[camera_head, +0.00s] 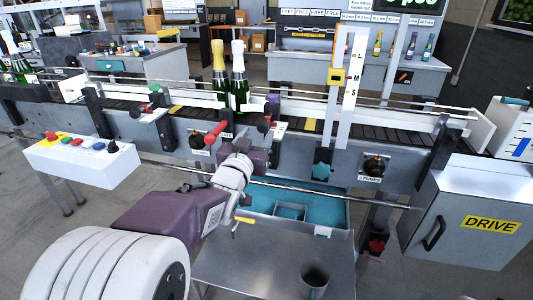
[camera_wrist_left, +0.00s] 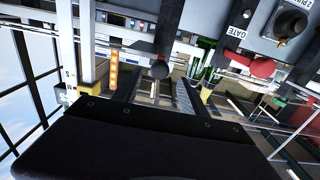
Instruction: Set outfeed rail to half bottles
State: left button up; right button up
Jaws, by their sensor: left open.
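My left arm comes in from the lower left in the head view, and its gripper (camera_head: 262,143) is at the front of the conveyor, just right of the red handle (camera_head: 215,133). In the left wrist view the two fingers (camera_wrist_left: 158,92) are apart, with a dark round knob (camera_wrist_left: 160,68) between or just beyond them. I cannot tell whether they touch it. A rail knob (camera_head: 264,124) shows by the gripper in the head view. My right gripper is out of view.
Two foil-topped bottles (camera_head: 238,78) stand on the conveyor behind the gripper. A white button box (camera_head: 82,158) stands left, a grey DRIVE cabinet (camera_head: 470,220) right. A teal-lined tray (camera_head: 335,215) lies below.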

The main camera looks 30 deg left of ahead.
aim_at(266, 121)
pick_arm(q)
jog(key=shift+a+f, duration=0.2)
jog(key=shift+a, duration=0.1)
jog(key=shift+d+r, duration=0.25)
jog(key=shift+d, duration=0.05)
jog(key=shift+w+d+r, duration=0.1)
jog(key=shift+w+d, duration=0.05)
jog(key=shift+w, duration=0.05)
jog(key=x, duration=0.8)
jog(key=shift+w+a, duration=0.2)
grip_shut()
dwell(0.5)
